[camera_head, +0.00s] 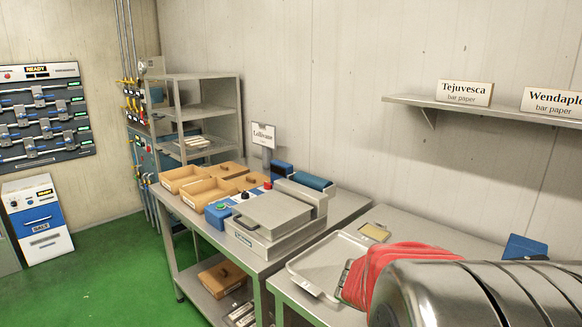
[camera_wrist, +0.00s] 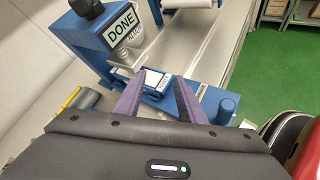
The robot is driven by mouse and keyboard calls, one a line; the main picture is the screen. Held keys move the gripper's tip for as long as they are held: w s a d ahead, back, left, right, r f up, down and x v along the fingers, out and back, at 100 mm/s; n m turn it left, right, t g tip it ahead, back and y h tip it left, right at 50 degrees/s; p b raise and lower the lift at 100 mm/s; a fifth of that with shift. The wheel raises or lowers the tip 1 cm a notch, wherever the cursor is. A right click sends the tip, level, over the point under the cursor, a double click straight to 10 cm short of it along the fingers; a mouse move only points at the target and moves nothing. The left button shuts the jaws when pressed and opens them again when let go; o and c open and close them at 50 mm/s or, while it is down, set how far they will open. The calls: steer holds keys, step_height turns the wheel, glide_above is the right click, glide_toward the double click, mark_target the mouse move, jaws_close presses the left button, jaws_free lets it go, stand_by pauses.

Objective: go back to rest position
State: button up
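In the wrist view, my gripper (camera_wrist: 156,80) has its two purple fingers spread apart. They point at a blue machine (camera_wrist: 88,35) with a DONE sign (camera_wrist: 121,34). A small white-and-blue labelled piece (camera_wrist: 153,82) shows in the gap between the fingertips, on the machine's blue base. I see no finger closed on it. My gripper cannot be made out in the head view.
In the head view, a bench (camera_head: 352,206) carries wooden boxes (camera_head: 206,192) and a grey-lidded machine (camera_head: 270,215). A tray (camera_head: 324,262) lies nearer. A wall shelf (camera_head: 410,101) holds two signs. Green floor (camera_head: 125,275) is clear at left.

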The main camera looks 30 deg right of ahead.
steer(key=w+a+f+m+t+y, duration=0.25)
steer(key=w+a+t, duration=0.2)
steer(key=a, duration=0.55)
steer(key=w+a+f+m+t+y, duration=0.2)
steer(key=w+a+m+t+y, duration=0.15)
steer(key=w+a, duration=0.45)
steer(key=w+a+r+t+y, duration=0.1)
steer(key=a+r+t+y, duration=0.1)
steer(key=a, duration=0.8)
steer(key=w+a+r+t+y, duration=0.1)
steer(key=a+r, duration=0.4)
steer(key=a, duration=0.5)
steer(key=shift+w+a+r+n+t+y, duration=0.2)
steer(key=shift+n+t+y, duration=0.25)
steer(key=shift+t, duration=0.45)
steer(key=shift+s, duration=0.1)
steer(key=shift+c, duration=0.6)
steer(key=shift+s, duration=0.1)
